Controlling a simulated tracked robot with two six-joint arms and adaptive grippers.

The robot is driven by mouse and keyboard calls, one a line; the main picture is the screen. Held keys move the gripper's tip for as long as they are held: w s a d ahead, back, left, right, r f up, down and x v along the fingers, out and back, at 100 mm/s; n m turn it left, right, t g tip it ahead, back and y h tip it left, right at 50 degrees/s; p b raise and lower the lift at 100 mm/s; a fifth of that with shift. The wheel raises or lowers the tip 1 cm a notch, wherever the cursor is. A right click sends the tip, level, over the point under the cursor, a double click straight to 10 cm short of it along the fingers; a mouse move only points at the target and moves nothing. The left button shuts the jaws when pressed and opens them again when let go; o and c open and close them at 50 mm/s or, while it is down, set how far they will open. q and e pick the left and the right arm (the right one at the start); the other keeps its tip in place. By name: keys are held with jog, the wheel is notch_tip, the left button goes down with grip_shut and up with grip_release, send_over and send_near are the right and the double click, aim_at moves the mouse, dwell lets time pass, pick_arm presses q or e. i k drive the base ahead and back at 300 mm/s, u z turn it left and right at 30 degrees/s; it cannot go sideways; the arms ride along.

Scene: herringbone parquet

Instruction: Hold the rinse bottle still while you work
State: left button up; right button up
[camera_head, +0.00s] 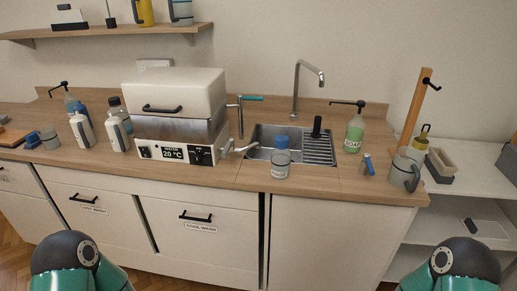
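A grey bottle with a blue cap (281,161) stands upright on the wooden counter in front of the sink. It has a small pale label that I cannot read clearly, so I cannot tell for sure that it is the rinse bottle. Two white bottles, one at the far left (82,131) and one beside it (117,134), stand left of the water bath, with taller bottles behind them. Neither of my grippers is in view. Only rounded teal and black parts of my arms show at the bottom left and bottom right, apart from the counter.
A water bath reading 20 °C (174,120) stands left of the sink (262,131). A green soap pump bottle (355,134), a small blue-topped item (367,164) and a grey mug (405,169) stand to the right. The counter's front edge beside the grey bottle is mostly clear.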

aim_at(280, 157)
jog(key=u, duration=0.1)
jog(key=i, duration=0.9)
jog(key=u, duration=0.15)
